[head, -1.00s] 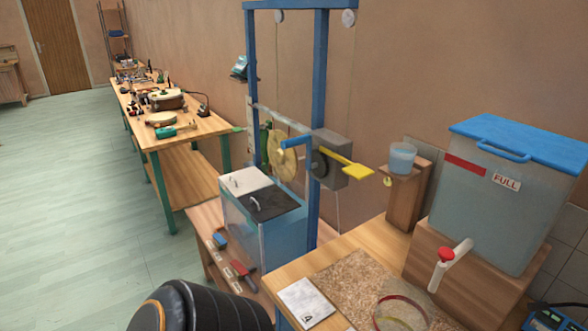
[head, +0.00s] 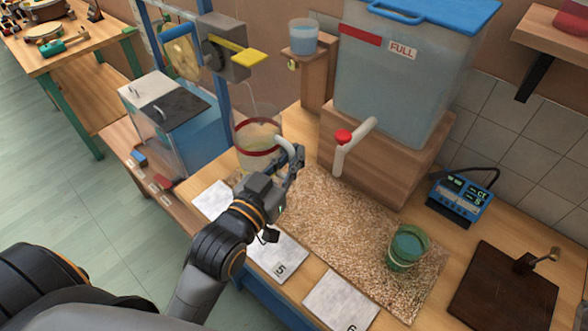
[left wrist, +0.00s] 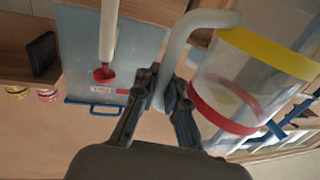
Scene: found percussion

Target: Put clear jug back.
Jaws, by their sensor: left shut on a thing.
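The clear jug (head: 248,135) has a red band, a yellow band and a pale curved handle (head: 287,148). In the head view it is upright, or nearly so, near the bench's far left corner. I cannot tell whether its base touches the bench. My left gripper (head: 294,170) is shut on the handle, at the jug's right side. In the left wrist view the fingers (left wrist: 162,96) are closed around the handle, and the jug (left wrist: 232,85) is at the right. My right gripper is not in view.
A tank (head: 400,85) with a red tap (head: 343,137) stands on a wooden block behind my gripper. A greenish cup (head: 407,248) stands on the speckled mat (head: 330,215). Numbered sheets (head: 275,258) lie along the front edge. A blue post (head: 215,80) stands left of the jug.

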